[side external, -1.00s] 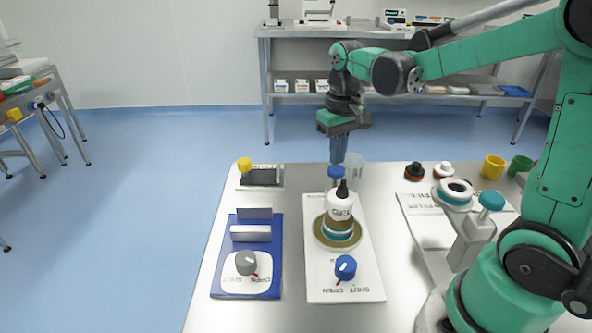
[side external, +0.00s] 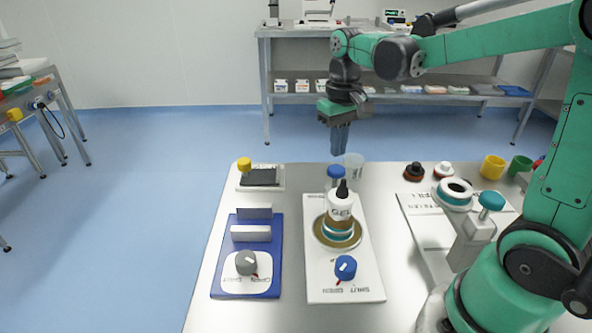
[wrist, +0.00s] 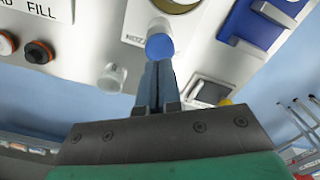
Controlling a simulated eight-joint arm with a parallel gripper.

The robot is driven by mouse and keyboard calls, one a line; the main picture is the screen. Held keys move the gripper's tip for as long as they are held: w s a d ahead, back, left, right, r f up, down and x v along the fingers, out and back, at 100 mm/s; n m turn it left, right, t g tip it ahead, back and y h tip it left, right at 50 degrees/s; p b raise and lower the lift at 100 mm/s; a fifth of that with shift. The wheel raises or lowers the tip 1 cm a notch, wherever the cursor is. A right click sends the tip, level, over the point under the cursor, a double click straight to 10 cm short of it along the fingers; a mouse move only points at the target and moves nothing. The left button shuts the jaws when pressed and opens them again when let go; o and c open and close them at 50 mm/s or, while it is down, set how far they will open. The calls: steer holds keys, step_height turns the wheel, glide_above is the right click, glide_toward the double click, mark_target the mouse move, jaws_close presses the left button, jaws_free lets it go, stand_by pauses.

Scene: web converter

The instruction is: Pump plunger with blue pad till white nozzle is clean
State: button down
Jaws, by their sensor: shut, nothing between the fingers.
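My gripper (side external: 339,153) is shut and empty, fingers pointing down, a little above the pad with a small gap in the side view. In the wrist view my gripper (wrist: 156,66) lines up with the pad. Lettering starting "NOZ" shows beside the pad there. I cannot make out the white nozzle or whether it is clean.
A clear cup (side external: 354,165) stands close right of the pad. A blue plate (side external: 220,283) with a grey knob (side external: 246,262) lies left, and a yellow-knobbed block (side external: 244,164) behind it. A blue knob (side external: 345,267) sits on the white plate's front.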

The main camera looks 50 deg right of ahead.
steer(key=shift+r, duration=2.65)
steer(key=s+a+f+n+t, duration=0.3)
steer(key=s+a+f+t, duration=0.1)
steer(key=a+t, duration=0.3)
steer(key=shift+s+a+f, duration=0.35)
steer(key=shift+s+a, duration=0.1)
steer(key=w+d+r+m+g, duration=0.3)
steer(key=w+d+r+g, duration=0.15)
steer(key=d+g, duration=0.2)
steer(key=shift+g, duration=0.25)
steer(key=shift+w+d+f, duration=0.1)
steer(key=shift+d+f, duration=0.15)
steer(key=shift+f, duration=0.75)
steer(key=shift+d+f, duration=0.2)
steer(key=shift+f, duration=0.75)
steer(key=shift+w+d+f, duration=0.1)
steer(key=shift+d+f, duration=0.15)
steer(key=shift+f, duration=0.75)
